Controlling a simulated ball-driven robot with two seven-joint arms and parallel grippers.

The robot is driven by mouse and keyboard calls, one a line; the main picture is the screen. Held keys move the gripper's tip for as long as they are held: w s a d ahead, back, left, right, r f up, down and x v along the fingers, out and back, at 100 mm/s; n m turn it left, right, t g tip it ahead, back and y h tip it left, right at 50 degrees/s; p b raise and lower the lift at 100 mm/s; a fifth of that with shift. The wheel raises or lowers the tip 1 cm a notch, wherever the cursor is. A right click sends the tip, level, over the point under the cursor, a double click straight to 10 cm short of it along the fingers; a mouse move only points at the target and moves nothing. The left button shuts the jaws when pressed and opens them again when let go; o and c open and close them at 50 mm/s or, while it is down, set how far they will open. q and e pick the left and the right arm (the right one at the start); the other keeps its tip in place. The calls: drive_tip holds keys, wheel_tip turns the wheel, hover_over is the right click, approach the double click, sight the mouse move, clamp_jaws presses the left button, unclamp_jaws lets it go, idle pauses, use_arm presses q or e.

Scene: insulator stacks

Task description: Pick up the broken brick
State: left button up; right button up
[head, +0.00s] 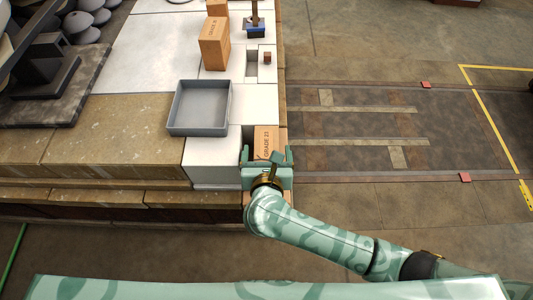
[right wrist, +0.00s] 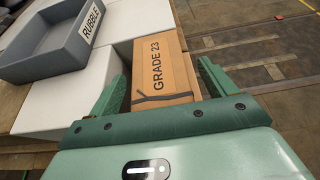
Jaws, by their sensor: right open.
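The broken brick is an orange-tan block marked "GRADE 23" (right wrist: 160,68) with a dark branching crack across its near end. In the head view the same brick (head: 265,140) sits at the right edge of the white block surface. My right gripper (right wrist: 160,90) is open, with one finger on each side of the brick's near end. In the head view the right gripper (head: 267,158) covers that near end. I cannot tell whether the fingers touch the brick. My left gripper is not in view.
A grey tray labelled "RUBBLE" (right wrist: 52,42) stands left of the brick; it also shows in the head view (head: 200,131). Another "GRADE 23" brick (head: 214,45) stands farther back. Open floor lies right.

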drive_tip(key=x, duration=0.2)
drive_tip(key=shift+w+f+b, duration=0.3)
drive_tip(key=shift+s+r, duration=0.1)
drive_tip(key=c, duration=1.4)
drive_tip(key=shift+r, duration=0.1)
